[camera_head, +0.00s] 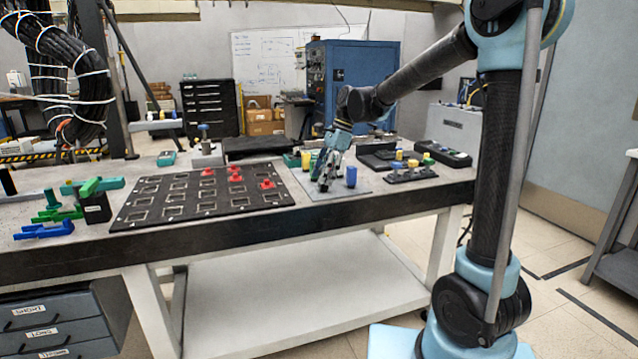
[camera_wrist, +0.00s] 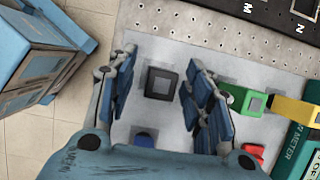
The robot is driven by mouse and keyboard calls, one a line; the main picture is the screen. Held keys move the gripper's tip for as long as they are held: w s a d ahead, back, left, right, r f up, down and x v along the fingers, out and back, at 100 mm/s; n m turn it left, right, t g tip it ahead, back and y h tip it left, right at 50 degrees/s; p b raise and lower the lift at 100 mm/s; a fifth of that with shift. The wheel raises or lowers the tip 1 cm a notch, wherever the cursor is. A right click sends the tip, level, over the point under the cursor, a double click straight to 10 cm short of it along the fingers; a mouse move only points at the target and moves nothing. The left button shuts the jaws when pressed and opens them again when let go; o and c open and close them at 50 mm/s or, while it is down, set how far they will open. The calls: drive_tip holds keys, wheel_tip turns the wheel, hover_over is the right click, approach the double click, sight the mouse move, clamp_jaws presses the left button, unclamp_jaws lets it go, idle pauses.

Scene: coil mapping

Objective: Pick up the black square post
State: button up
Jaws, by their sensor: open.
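The black square post (camera_wrist: 161,83) stands on a light grey plate (camera_wrist: 172,42) in the wrist view, seen from above with a grey square top. My gripper (camera_wrist: 160,80) is open, with one blue-padded finger on each side of the post. The left finger is clearly apart from it; the right finger is closer, and I cannot tell if it touches.
A blue post (camera_head: 351,176) stands just right of my gripper, also in the wrist view (camera_wrist: 143,139). A green block (camera_wrist: 244,100), a yellow block (camera_wrist: 296,111) and a red piece (camera_wrist: 252,152) lie right of my fingers. A black slotted board (camera_head: 215,210) with red pieces is at left.

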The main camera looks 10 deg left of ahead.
drive_tip(key=shift+c, duration=0.3)
clamp_jaws()
